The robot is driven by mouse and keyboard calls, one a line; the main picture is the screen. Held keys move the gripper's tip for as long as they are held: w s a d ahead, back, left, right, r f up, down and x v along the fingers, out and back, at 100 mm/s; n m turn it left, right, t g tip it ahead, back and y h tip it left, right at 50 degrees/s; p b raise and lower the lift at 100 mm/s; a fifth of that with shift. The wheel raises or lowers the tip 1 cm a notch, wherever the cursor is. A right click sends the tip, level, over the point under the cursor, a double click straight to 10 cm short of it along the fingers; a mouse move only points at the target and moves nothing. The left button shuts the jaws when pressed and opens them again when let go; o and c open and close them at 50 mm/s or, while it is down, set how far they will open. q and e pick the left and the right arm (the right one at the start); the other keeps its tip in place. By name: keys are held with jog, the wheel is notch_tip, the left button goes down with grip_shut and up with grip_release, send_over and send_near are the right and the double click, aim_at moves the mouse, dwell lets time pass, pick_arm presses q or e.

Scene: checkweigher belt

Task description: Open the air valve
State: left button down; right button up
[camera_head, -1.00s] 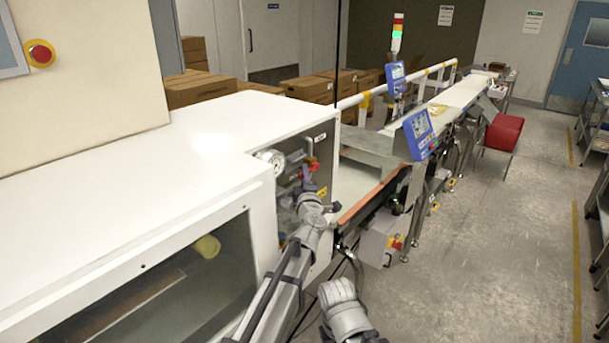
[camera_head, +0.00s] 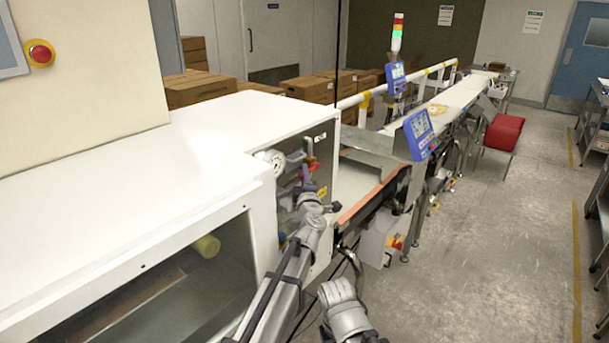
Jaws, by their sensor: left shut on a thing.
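The air valve's red handle (camera_head: 313,167) is on the recessed panel at the right end of the white machine cabinet, right of a round white gauge (camera_head: 270,160). My left gripper (camera_head: 308,178) is at the valve, shut on the red handle. The fingers and handle are small and overlap, so the handle's exact angle is hard to tell. My left arm reaches up from the bottom and hides part of the panel. A grey part of my right arm shows at the bottom centre; its gripper fingers do not show.
The white cabinet top (camera_head: 140,150) fills the left. A conveyor (camera_head: 365,170) with a blue display (camera_head: 418,133) runs back to the right of the panel. A small grey box (camera_head: 378,243) sits low beside it. The floor (camera_head: 490,260) at right is open.

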dwell(0.3)
pick_arm(q)
jog(key=r+m+g+p, duration=0.1)
jog(key=p, duration=0.3)
jog(key=shift+r, duration=0.3)
jog(key=shift+w+m+g+p, duration=0.1)
jog(key=shift+m+g+p, duration=0.4)
jog(key=shift+p, duration=0.3)
jog(key=c, duration=0.8)
grip_release()
